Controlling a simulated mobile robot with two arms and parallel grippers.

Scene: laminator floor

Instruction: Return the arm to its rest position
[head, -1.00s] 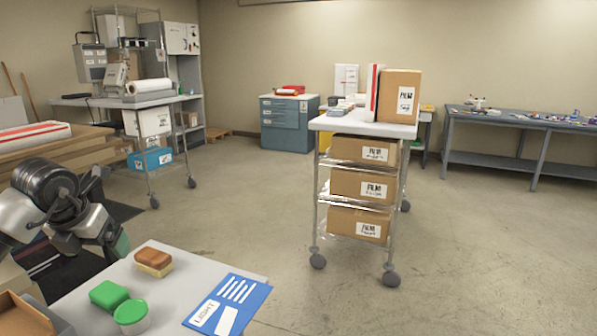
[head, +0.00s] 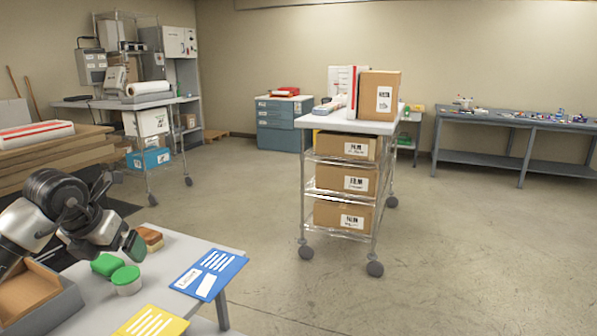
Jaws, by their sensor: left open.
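My left arm comes in from the left, and its gripper (head: 131,244) is at the far left edge of the near grey table (head: 215,262). The gripper is open and I see nothing held in it. Its fingertips overlap the left side of a brown and tan sponge block (head: 151,239) in the picture; I cannot tell whether they touch. A green block (head: 107,264) and a green-lidded tub (head: 126,281) stand just in front of the gripper. My right gripper is not in view.
A blue card (head: 210,274) and a yellow card (head: 152,322) lie on the near table. A grey bin (head: 62,305) is at the lower left. A wheeled cart (head: 340,125) with film boxes stands beyond. Open floor (head: 450,250) lies to the right.

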